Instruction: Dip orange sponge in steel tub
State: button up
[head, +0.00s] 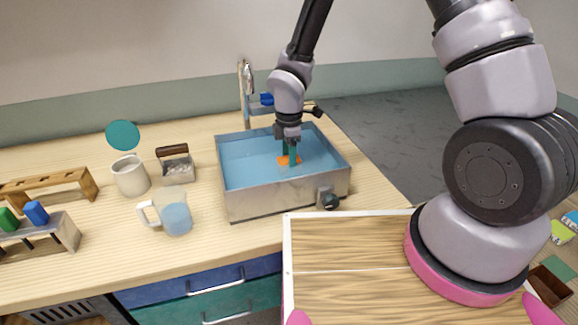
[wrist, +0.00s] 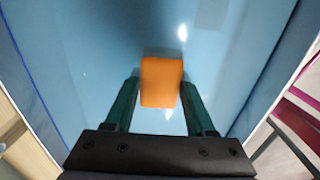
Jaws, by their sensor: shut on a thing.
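The orange sponge (head: 289,160) is between the green fingers of my gripper (head: 290,154), inside the steel tub (head: 275,198). The tub is a rectangular metal basin with blue water (head: 245,165) in it. In the wrist view the sponge (wrist: 161,82) sits between the fingertips of my gripper (wrist: 160,95), with blue water (wrist: 100,50) all around it. My gripper is shut on the sponge and points down into the tub. In the head view the sponge is at the water's surface; how deep it sits I cannot tell.
A faucet (head: 246,90) stands behind the tub and a dark knob (head: 328,200) is on its front. Left of the tub are a measuring jug (head: 176,218), a pale canister (head: 130,177), a handled brush-like block (head: 177,168) and wooden racks (head: 60,238). A wooden tray top (head: 350,255) is in front.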

jog(key=shift+r, duration=4.45)
jog(key=shift+r, duration=0.1)
jog(key=shift+r, duration=2.4)
